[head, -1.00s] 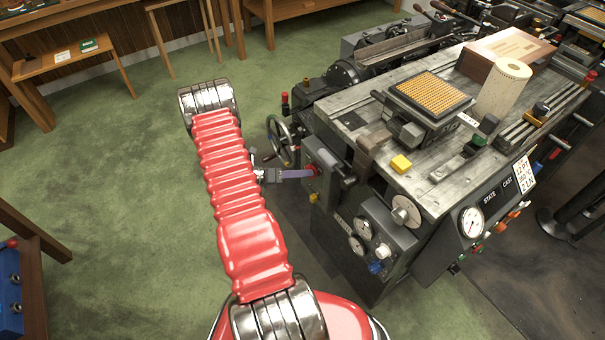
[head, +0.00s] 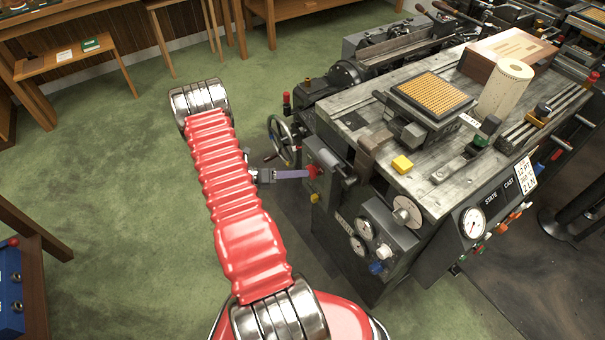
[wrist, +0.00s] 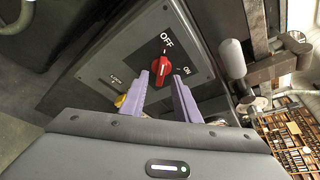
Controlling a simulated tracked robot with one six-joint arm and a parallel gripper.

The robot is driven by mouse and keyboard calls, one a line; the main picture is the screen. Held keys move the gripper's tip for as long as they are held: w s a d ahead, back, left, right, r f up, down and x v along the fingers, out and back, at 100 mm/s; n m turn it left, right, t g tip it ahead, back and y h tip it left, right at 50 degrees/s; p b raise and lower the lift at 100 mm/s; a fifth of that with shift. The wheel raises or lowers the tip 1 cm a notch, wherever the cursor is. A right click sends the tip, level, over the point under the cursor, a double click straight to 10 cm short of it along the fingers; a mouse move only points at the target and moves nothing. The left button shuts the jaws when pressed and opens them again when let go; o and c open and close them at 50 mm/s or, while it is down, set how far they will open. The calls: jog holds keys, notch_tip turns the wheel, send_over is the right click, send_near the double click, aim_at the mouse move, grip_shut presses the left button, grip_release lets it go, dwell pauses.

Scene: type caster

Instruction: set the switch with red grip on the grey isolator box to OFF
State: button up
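The grey isolator box (wrist: 105,62) fills the upper wrist view; in the head view it is at the machine's left corner (head: 322,156). Its red grip (wrist: 163,79) sits between the OFF label (wrist: 166,39) and the ON label (wrist: 186,70). The grip's white mark is at its upper end, on the side toward OFF. My gripper (wrist: 160,86) has its two purple fingers apart, one on each side of the grip in the picture. In the head view the purple fingertips (head: 306,174) end close to the red grip (head: 313,171); contact cannot be told.
A yellow part (wrist: 121,101) lies beside the left finger. A grey rounded handle (wrist: 232,58) stands right of the box. In the head view a handwheel (head: 281,140) is just behind my gripper. Green floor (head: 120,200) is clear to the left.

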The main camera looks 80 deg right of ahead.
jog(key=v, duration=1.1)
jog(key=shift+w+a, duration=0.1)
jog(key=shift+w, duration=0.05)
dwell(0.3)
